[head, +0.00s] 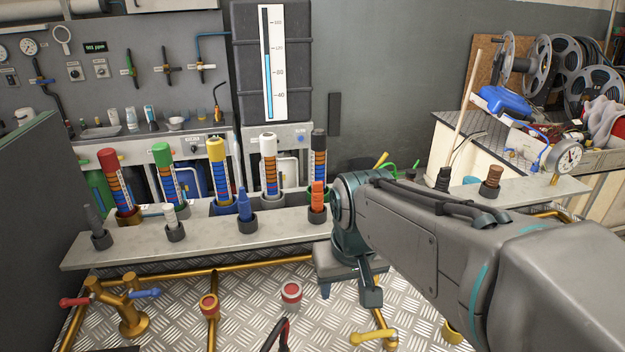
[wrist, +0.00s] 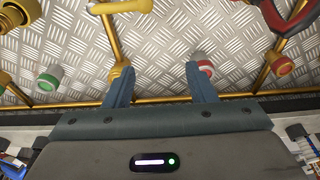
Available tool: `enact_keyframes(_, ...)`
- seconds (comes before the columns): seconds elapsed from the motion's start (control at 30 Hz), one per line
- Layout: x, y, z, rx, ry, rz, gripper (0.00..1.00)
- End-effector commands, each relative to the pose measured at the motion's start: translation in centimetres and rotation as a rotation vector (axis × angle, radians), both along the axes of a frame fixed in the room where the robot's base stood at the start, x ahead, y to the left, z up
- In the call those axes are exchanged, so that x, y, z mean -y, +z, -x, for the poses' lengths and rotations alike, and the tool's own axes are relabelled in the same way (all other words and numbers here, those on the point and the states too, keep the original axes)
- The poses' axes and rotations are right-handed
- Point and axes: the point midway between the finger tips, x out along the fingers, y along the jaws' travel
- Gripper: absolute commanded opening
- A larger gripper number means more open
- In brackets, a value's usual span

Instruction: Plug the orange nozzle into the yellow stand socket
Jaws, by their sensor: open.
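The orange nozzle (head: 318,197) stands upright in a dark holder on the grey shelf in the head view, just left of my arm. My gripper (head: 347,290) is open and empty, pointing down in front of the shelf, to the right of and lower than the nozzle. In the wrist view my gripper (wrist: 157,80) shows two spread blue fingers with nothing between them. A yellow fitting (wrist: 122,76) shows at the left fingertip, partly covered by it. Another yellow fitting (head: 453,331) is partly hidden beneath my arm in the head view. I cannot tell which is the stand socket.
Grey, white, blue and brown nozzles stand along the shelf (head: 200,247). Tall coloured tubes rise behind it. Brass pipes, a red-topped brass fitting (head: 209,305), a red-and-white fitting (head: 291,293) and a yellow handle (head: 375,338) are low over the tread-plate floor.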

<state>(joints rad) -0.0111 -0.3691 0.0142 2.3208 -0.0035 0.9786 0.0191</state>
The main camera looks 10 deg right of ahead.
Motion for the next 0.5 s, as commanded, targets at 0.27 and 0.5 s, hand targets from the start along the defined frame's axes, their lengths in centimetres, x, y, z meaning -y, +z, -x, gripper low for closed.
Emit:
enact_keyframes(0.27,0.9,9.3,-10.9,-0.094,-0.019,0.007,0.51)
enact_keyframes(0.5,1.1,13.8,-19.0,-0.166,-0.013,0.003,0.51)
